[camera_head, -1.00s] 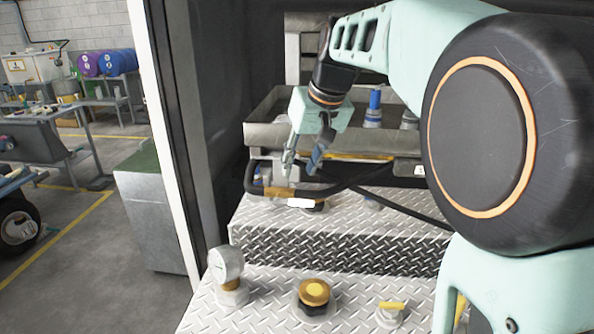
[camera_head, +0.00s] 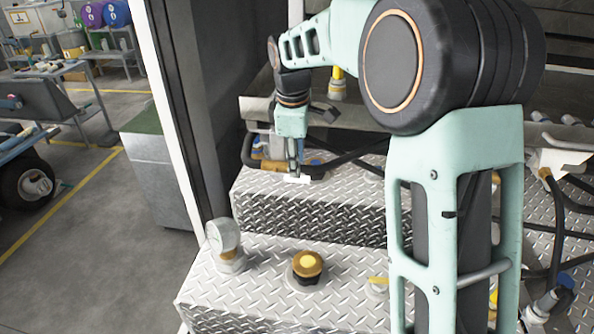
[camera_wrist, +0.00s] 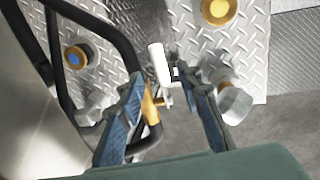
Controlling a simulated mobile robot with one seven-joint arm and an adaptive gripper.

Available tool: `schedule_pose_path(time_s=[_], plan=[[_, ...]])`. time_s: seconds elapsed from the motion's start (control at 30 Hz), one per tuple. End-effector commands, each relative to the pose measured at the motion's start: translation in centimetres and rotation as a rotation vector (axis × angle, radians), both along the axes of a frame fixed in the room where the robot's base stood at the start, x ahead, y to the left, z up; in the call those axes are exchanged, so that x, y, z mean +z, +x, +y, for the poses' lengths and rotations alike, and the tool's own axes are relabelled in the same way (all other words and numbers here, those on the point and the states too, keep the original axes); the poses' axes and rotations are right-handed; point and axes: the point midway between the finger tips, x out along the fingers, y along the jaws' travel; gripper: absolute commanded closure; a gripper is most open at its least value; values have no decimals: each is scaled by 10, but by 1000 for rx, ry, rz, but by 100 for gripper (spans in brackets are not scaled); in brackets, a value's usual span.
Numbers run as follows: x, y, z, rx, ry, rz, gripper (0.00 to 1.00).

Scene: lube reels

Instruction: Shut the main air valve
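The air valve at the hose end has a brass body (camera_head: 273,165) and a white lever handle (camera_head: 298,179), just above the diamond-plate step. In the wrist view the white handle (camera_wrist: 159,64) and brass body (camera_wrist: 150,106) appear between my fingers. My gripper (camera_head: 294,170) points down right at the handle. In the wrist view my gripper (camera_wrist: 163,79) is open, with one blue finger on each side of the handle. I cannot tell whether either finger touches it.
Black hoses (camera_head: 345,162) run beside the valve. A dark post (camera_head: 190,120) stands at the left. My arm hides much of the right.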

Motion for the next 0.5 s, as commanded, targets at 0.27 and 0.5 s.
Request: schedule_pose_path(time_s=[0.27,0.5], plan=[[-37,7,-1,-1,0,1,68],[-43,8,-1,-1,1,-1,68]])
